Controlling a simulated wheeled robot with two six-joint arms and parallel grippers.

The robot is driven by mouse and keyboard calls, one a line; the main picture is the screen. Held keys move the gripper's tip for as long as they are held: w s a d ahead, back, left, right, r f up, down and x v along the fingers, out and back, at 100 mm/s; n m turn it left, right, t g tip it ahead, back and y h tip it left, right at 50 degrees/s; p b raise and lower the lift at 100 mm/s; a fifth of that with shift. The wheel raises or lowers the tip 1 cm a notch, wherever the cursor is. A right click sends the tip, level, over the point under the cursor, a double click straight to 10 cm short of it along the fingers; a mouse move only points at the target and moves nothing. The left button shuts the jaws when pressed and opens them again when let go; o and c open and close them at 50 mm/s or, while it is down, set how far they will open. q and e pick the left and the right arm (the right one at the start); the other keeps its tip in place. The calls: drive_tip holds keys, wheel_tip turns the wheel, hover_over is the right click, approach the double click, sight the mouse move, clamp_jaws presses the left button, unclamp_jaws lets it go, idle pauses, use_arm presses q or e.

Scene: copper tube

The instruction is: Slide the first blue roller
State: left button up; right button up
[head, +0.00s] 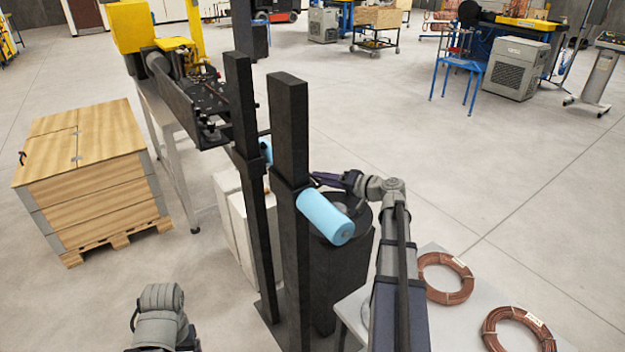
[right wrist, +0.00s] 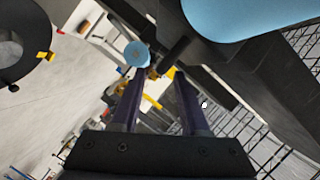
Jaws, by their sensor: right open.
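A light blue roller (head: 326,216) sticks out from a black upright post (head: 290,190) in the middle of the head view. A second blue roller (head: 266,151) is farther back, partly hidden by the posts. My right gripper (head: 322,180) is beside the near roller, close to the post, partly hidden behind the roller. In the right wrist view the gripper (right wrist: 160,75) has its two fingers apart with nothing clearly between them. The near roller (right wrist: 222,14) fills the top right there, and the far roller (right wrist: 136,54) shows small near the left fingertip. My left gripper is out of view.
A dark round drum (head: 340,265) stands under the near roller. A light table (head: 465,325) with copper coils (head: 446,279) is at the lower right. A wooden crate (head: 90,180) stands left, beside a yellow-and-black machine (head: 190,85).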

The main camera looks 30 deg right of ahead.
drive_tip(key=shift+b+x, duration=0.35)
drive_tip(key=shift+x, duration=1.9)
clamp_jaws()
